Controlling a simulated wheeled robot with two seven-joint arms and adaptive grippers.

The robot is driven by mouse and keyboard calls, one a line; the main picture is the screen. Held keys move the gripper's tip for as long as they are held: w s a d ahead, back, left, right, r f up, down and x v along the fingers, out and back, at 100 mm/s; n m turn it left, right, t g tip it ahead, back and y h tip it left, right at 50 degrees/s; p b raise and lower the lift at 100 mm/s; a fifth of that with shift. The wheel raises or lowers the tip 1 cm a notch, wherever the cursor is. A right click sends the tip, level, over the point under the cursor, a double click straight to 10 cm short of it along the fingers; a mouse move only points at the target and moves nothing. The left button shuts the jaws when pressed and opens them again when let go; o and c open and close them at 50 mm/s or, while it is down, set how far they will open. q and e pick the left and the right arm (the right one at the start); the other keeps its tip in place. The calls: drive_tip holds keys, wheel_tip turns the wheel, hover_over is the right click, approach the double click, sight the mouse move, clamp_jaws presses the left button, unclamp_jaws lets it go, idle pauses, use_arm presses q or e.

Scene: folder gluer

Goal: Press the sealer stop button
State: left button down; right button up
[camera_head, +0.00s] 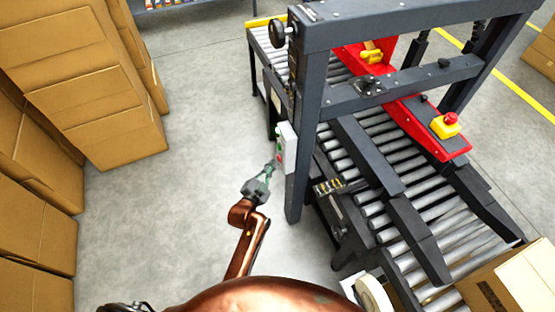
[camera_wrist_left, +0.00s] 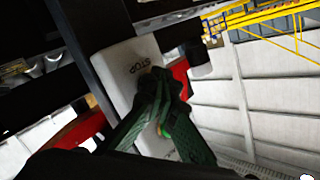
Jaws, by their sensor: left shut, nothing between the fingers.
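The sealer's white control box (camera_head: 289,148) is mounted on the left post of the sealer frame, with small green and red spots on its edge. In the left wrist view the box (camera_wrist_left: 122,70) carries the printed word STOP. My left gripper (camera_head: 274,165) is shut and empty, with its fingertips at the lower part of the box. In the left wrist view the shut green fingers (camera_wrist_left: 158,80) lie just below the STOP label and hide that part of the face. The stop button is hidden there, and I cannot tell whether the fingers touch it. My right gripper is not in view.
The dark sealer frame (camera_head: 306,110) stands over a roller conveyor (camera_head: 375,205). A yellow box with a red mushroom button (camera_head: 450,118) sits on the red beam. Stacked cartons (camera_head: 95,90) fill the left. Grey floor (camera_head: 200,100) between them is clear.

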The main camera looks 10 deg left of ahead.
use_arm(q)
drive_tip(key=shift+d, duration=0.1)
drive_tip(key=shift+w+d, duration=0.25)
drive_tip(key=shift+d, duration=0.05)
idle(0.4)
drive_tip(key=shift+s+a+p, duration=0.25)
drive_tip(key=shift+a+p, duration=0.15)
drive_tip(key=shift+p, duration=0.15)
